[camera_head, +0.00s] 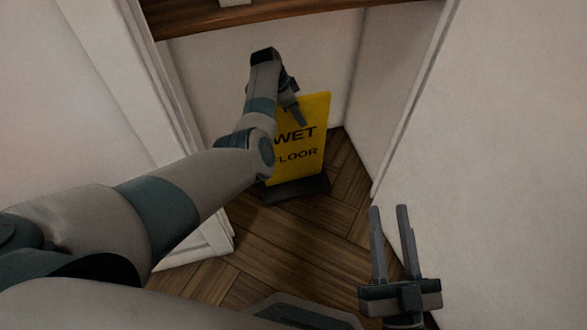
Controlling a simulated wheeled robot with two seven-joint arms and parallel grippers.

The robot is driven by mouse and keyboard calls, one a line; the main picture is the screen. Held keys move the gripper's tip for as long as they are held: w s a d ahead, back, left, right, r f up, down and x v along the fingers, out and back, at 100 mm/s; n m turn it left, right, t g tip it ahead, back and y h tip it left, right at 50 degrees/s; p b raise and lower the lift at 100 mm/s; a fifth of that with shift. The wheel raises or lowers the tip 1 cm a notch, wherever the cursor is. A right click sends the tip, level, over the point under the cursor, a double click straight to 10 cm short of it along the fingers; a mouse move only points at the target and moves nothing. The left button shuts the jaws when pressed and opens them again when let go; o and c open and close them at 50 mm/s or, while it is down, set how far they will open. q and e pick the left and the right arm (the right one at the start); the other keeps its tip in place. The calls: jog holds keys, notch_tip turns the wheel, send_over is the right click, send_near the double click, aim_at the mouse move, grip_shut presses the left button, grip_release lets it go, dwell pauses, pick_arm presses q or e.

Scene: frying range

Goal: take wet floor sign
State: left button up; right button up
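The yellow wet floor sign (314,124) with black lettering stands upright on a black base (296,189) on the wood floor, in the recess between the walls. My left arm reaches in from the left and covers the sign's left side. My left gripper (299,113) points down at the sign's upper left; I cannot tell whether it touches the sign or whether its fingers are apart. My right gripper (390,214) is at the lower right, open and empty, its two fingers pointing up in the picture, apart from the sign.
A wooden shelf or counter edge (200,22) runs across the top above the sign. White walls close in on the left and right (510,150). A white corner trim (205,245) stands at the lower left. Bare wood floor (290,240) lies in front of the sign.

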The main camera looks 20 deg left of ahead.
pick_arm(q)
jog(key=shift+f, duration=0.25)
dwell(0.6)
grip_shut()
dwell(1.2)
jog(key=shift+w+r, duration=0.1)
jog(key=shift+r, duration=0.05)
